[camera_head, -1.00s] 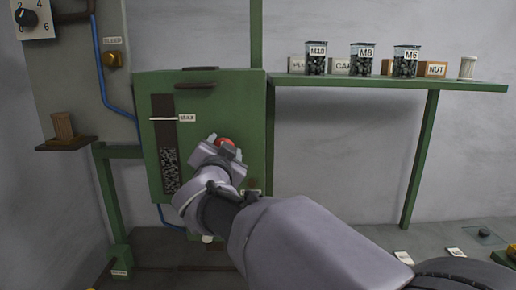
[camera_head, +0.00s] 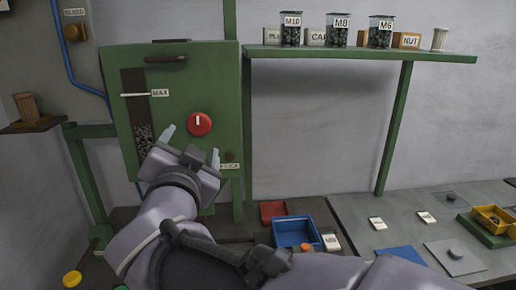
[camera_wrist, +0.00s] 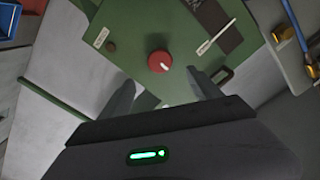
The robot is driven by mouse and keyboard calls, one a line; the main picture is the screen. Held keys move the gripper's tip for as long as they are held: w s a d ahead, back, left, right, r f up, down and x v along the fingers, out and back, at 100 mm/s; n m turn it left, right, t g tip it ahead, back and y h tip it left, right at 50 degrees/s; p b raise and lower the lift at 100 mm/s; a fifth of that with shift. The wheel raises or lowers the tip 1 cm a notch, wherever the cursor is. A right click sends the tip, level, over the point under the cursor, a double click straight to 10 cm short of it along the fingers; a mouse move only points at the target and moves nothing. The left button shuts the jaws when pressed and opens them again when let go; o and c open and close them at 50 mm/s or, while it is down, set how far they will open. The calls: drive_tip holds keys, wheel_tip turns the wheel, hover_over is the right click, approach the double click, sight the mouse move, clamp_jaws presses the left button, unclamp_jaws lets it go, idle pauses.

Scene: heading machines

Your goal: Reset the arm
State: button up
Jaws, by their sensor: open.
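My gripper (camera_head: 190,146) is open and empty in the head view, in front of the lower part of the green machine cabinet (camera_head: 187,80). Its two fingers stand apart, below and to either side of the red knob (camera_head: 200,124) with a white mark. The knob also shows in the wrist view (camera_wrist: 159,62), above and between the spread fingers, and nothing touches it there. The cabinet's dark window (camera_head: 134,85) has a white line beside a MAX label and dark pieces in its lower part. My arm reaches up from the bottom of the head view.
A green shelf (camera_head: 360,55) at the upper right holds jars labelled M10, M8 and M6. A blue bin (camera_head: 297,232), a red tray (camera_head: 273,211) and a yellow tray (camera_head: 492,219) sit on the bench (camera_head: 395,200). A blue cable runs down the left wall.

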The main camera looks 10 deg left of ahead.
drive_tip(key=shift+v, duration=1.85)
